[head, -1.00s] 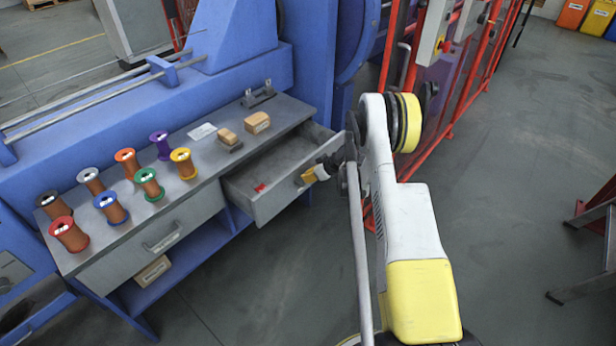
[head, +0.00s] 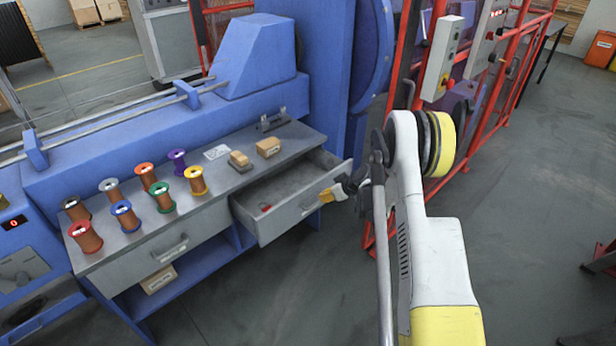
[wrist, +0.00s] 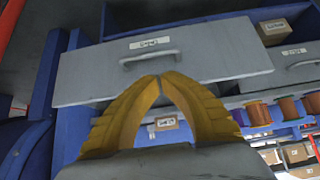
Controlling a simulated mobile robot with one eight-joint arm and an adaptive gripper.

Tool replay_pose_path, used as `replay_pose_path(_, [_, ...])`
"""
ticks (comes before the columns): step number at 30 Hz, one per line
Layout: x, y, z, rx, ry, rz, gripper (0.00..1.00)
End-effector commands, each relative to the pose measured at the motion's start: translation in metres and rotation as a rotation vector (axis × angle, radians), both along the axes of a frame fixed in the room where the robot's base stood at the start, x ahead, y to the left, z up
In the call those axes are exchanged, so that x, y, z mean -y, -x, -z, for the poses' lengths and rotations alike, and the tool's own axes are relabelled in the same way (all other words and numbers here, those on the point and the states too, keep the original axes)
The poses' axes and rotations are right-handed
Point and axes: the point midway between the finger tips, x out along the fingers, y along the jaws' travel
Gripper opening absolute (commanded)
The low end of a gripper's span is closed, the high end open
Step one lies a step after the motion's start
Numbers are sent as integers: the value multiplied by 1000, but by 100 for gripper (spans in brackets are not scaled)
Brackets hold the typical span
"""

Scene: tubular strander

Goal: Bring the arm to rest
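My gripper (head: 327,197) is just in front of the grey drawer front (head: 290,214) of the right-hand drawer, which is pulled out from the workbench. In the wrist view the two yellow fingers of my gripper (wrist: 160,78) arch together and their tips meet, with nothing visible between them. The drawer's bar handle (wrist: 150,59) lies just beyond the fingertips, and the fingers do not appear to be around it. My white and yellow arm (head: 425,200) is bent and reaches towards the drawer from the right.
A small red thing (head: 265,207) lies in the open drawer. Several coloured spools (head: 125,216) and two brown blocks (head: 268,147) stand on the workbench (head: 219,184). A red-framed fence (head: 487,100) is behind my arm. Open floor (head: 530,210) lies to the right.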

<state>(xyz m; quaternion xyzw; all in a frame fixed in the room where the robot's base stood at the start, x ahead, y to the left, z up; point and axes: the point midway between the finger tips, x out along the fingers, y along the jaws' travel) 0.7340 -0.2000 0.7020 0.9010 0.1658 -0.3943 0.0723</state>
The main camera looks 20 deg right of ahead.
Motion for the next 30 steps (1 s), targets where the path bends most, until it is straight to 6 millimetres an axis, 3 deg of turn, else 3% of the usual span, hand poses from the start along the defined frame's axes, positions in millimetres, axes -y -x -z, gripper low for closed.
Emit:
replay_pose_path(5, [-2, 0, -4, -1, 0, 0, 0])
replay_pose_path(8, [-9, 0, -23, -10, 0, 7, 0])
replay_pose_path(11, [-23, 4, -62, -29, -1, 24, 0])
replay_pose_path(14, [-45, 15, -114, -55, 0, 52, 0])
replay_pose_path(21, [-100, 73, -223, -105, 5, 125, 0])
replay_pose_path(24, [-122, 107, -258, -120, 8, 156, 0])
replay_pose_path(30, [-160, 187, -307, -137, 15, 219, 0])
